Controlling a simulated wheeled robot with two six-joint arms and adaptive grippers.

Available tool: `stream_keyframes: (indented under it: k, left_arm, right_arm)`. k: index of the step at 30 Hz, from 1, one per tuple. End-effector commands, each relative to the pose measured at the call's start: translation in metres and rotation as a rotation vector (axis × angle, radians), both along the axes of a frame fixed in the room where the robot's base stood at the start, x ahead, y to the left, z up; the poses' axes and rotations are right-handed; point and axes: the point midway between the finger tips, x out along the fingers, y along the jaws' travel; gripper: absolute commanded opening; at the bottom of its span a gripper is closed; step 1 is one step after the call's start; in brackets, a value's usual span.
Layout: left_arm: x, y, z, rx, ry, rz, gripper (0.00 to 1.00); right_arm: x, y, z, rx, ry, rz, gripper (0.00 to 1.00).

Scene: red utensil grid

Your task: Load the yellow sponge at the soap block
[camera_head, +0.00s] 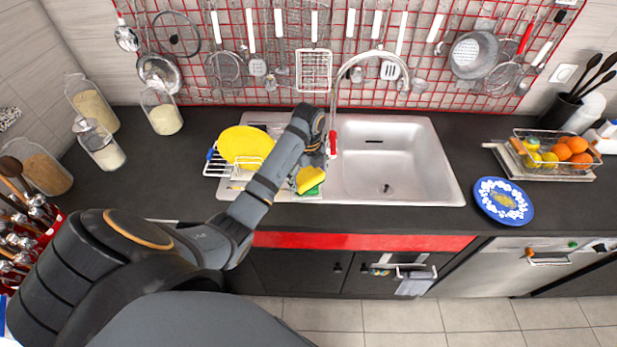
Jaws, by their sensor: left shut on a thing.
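The yellow sponge (307,178) is at the left edge of the sink, below my left gripper (312,167). The gripper points down and is shut on the sponge; its fingertips are partly hidden by my arm. A green block (313,190), which looks like the soap block, shows right under the sponge's front edge. I cannot tell whether the two touch. My right gripper is not in view.
The steel sink (425,165) lies to the right, with a tall faucet (370,57) behind. A dish rack with a yellow plate (245,145) stands left of my forearm. A blue plate (503,201) and a fruit basket (560,155) are farther right.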

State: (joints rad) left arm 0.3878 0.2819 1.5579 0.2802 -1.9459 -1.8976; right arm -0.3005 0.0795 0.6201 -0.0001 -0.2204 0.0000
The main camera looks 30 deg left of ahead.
Motion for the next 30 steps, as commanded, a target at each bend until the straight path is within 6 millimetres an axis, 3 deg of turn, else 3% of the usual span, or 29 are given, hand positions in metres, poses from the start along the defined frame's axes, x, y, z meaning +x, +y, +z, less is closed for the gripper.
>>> stream_keyframes:
  k: [30]
  left_arm:
    - [0.000, 0.000, -0.010, -0.001, 0.000, 0.000, 0.68]
  right_arm:
    - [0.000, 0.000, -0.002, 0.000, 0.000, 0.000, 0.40]
